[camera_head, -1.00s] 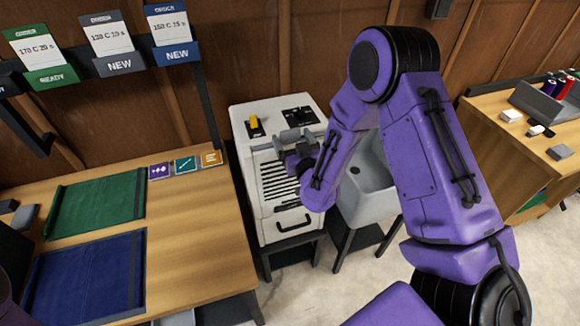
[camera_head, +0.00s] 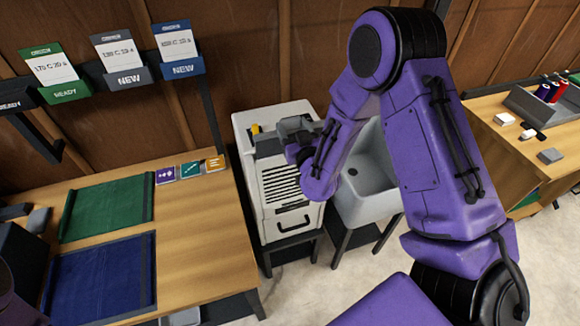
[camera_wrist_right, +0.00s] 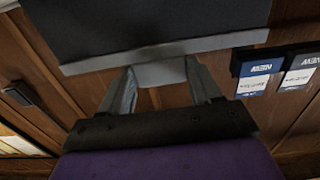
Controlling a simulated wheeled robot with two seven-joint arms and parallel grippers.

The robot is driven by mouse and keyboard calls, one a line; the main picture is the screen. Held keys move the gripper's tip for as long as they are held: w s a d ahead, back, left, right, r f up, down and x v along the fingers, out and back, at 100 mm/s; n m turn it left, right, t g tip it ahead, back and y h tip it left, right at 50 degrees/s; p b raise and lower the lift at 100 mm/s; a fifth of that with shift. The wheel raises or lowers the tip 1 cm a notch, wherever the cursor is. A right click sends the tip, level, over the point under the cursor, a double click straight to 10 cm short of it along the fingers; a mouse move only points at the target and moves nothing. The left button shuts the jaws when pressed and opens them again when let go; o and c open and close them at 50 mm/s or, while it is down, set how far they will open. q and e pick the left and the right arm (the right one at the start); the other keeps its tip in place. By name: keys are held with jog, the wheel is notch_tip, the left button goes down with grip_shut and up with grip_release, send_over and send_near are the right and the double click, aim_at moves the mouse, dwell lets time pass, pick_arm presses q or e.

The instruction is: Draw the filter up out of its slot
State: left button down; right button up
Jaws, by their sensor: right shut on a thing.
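The filter shows in the right wrist view as a dark panel (camera_wrist_right: 150,25) with a grey edge and a grey tab. My right gripper (camera_wrist_right: 160,82) is shut on that tab, one finger on each side. In the head view the gripper (camera_head: 293,130) is over the top of the white machine (camera_head: 247,119). A dark grey strip of the filter (camera_head: 268,147) shows beside the gripper there. The purple forearm hides part of the machine's top, and I cannot see how much of the filter is inside the slot. My left gripper is not in view.
A grey sink (camera_head: 365,185) stands right beside the machine. A wooden table (camera_head: 200,235) with green and blue mats is at left. Sign cards (camera_head: 179,46) hang on a dark rail above it. A second bench (camera_head: 500,150) is at right.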

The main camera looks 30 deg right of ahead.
notch_tip(320, 180, up, 19)
jog(key=p, duration=0.2)
dwell(0.8)
